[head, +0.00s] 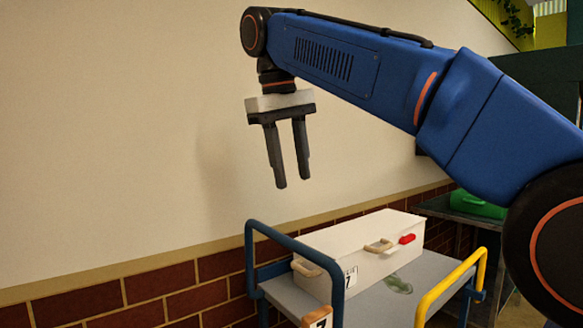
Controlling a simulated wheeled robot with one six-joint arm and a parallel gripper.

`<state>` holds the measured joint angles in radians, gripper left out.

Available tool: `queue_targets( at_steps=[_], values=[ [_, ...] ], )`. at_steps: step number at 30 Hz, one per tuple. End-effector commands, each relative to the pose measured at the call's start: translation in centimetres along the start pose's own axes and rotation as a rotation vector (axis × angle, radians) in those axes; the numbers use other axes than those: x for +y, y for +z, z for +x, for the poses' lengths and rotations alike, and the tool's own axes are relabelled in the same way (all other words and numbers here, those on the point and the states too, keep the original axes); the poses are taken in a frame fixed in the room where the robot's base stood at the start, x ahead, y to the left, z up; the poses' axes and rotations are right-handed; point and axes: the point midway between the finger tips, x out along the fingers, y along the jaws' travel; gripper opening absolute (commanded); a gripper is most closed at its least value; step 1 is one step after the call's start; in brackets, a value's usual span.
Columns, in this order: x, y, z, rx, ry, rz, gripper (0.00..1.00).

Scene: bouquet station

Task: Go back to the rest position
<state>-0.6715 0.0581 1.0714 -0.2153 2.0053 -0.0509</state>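My gripper (292,185) hangs from my blue arm, pointing down in front of the cream wall. Its two dark fingers are apart, with nothing seen between them. In the picture it is above and left of a white box (335,245), well clear of it. The box stands on a grey-topped cart (425,272) and has wooden handles, a red piece on its front and a label with a 7.
The cart has a blue rail (292,246) at left and a yellow rail (450,288) at right. A green object (476,205) sits on a dark surface behind at right. A greenish patch (398,285) lies on the cart top. The cream wall (120,130) with brick below closes off the left.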

Motion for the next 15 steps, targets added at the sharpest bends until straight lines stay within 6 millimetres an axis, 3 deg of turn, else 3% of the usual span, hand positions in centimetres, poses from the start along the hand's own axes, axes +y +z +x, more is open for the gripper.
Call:
queue_targets(
  at_steps=[15],
  values=[
    [0.83, 0.86, 0.48, 0.007, -0.003, 0.015, 0.38]
  ],
)
